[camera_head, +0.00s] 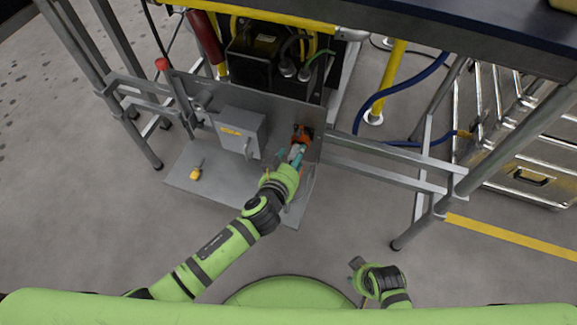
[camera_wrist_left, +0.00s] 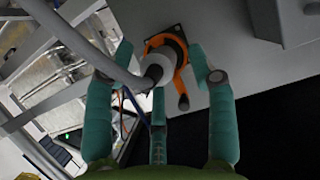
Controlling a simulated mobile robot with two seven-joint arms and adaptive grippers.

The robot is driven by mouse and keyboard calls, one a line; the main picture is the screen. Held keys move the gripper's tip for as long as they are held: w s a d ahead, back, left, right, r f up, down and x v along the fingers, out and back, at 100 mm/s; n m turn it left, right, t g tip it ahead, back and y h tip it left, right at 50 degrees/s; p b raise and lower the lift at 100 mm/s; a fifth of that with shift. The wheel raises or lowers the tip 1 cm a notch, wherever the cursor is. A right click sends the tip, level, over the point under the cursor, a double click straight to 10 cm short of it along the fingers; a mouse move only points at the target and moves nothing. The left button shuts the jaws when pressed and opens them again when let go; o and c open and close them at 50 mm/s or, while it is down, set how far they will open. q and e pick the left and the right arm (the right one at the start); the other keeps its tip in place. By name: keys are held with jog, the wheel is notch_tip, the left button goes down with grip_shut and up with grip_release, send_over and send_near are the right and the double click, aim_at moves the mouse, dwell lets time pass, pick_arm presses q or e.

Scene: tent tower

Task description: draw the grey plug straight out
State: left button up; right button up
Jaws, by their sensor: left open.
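The grey plug (camera_wrist_left: 158,68) sits in an orange-ringed socket (camera_wrist_left: 172,44) on the grey panel. A thick grey cable (camera_wrist_left: 85,42) runs off from it to the upper left. My left gripper (camera_head: 296,152) is at the orange socket in the head view, largely covering the plug there. In the left wrist view its teal fingers are spread open on both sides of the plug, with a third finger below. I see gaps between the side fingers and the plug. My right gripper (camera_head: 357,264) is low in the head view, away from the panel; its jaws are too small to read.
A grey box (camera_head: 240,130) with a yellow label is on the panel left of the socket. A yellow-handled item (camera_head: 197,172) lies on the base plate. Table legs and rails flank the panel. Blue hose (camera_head: 378,94) and metal cases (camera_head: 535,178) are at right.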

pick_arm(q)
jog(key=shift+w+d+f, duration=0.1)
jog(key=shift+w+f, duration=0.05)
jog(key=shift+w, duration=0.15)
grip_shut()
jog(key=shift+s+a+p, duration=0.15)
jog(key=shift+s+a, duration=0.15)
jog(key=shift+s, duration=0.6)
jog(key=shift+s+a+p, duration=0.15)
jog(key=shift+s+a, duration=0.15)
jog(key=shift+s, duration=0.55)
jog(key=shift+a, duration=0.1)
